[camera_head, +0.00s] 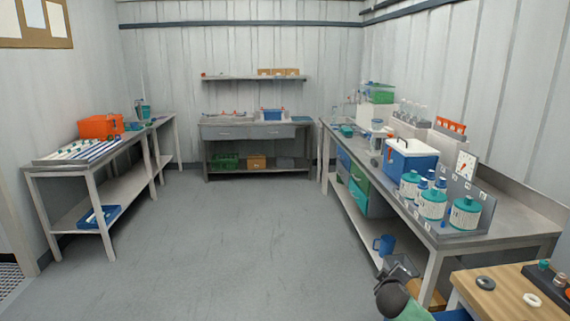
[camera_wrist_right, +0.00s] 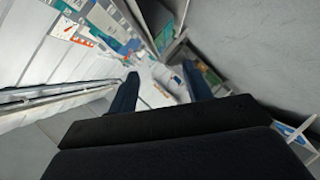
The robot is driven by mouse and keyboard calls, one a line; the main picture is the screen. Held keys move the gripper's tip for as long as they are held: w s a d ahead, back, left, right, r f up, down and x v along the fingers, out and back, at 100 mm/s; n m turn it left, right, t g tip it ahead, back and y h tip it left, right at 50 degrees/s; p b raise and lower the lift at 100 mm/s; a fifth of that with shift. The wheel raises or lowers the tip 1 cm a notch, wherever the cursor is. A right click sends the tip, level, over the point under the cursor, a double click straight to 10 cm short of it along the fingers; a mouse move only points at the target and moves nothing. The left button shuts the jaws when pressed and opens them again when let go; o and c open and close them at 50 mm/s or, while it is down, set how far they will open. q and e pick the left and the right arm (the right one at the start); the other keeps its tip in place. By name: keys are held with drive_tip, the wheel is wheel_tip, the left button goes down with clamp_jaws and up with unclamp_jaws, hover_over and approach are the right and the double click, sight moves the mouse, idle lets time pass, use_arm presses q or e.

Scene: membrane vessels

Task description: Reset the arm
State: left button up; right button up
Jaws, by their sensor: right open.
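My right arm comes in at the bottom right of the head view, with its right gripper (camera_head: 400,268) in front of the right bench (camera_head: 500,210). In the right wrist view the two dark fingers of the right gripper (camera_wrist_right: 160,78) stand apart with nothing held between them. My left gripper is not in view.
A blue and white cooler box (camera_head: 411,160) stands behind the vessels. A blue jug (camera_head: 384,245) sits on the bench's lower shelf. A wooden table (camera_head: 505,292) with a black ring (camera_head: 485,283) and a white ring (camera_head: 532,300) is at bottom right. The middle floor (camera_head: 230,240) is clear.

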drive_tip(key=s+a+f+m+g+y, duration=0.2)
drive_tip(key=s+a+f+g, duration=0.25)
drive_tip(key=s+f, duration=0.6)
drive_tip(key=s+a+f+m+g+y, duration=0.25)
drive_tip(key=s+a+f, duration=0.35)
drive_tip(key=s+f, duration=0.5)
drive_tip(key=s+a+f+g, duration=0.1)
drive_tip(key=s+a+f, duration=0.1)
drive_tip(key=s+f, duration=0.3)
drive_tip(key=s+a+f+m+g+y, duration=0.1)
drive_tip(key=s+f, duration=0.5)
drive_tip(key=s, duration=0.7)
drive_tip(key=s+a+f+g, duration=0.2)
drive_tip(key=s+f, duration=0.4)
drive_tip(key=s, duration=0.4)
drive_tip(key=shift+a+g, duration=0.4)
drive_tip(key=shift+a, duration=0.45)
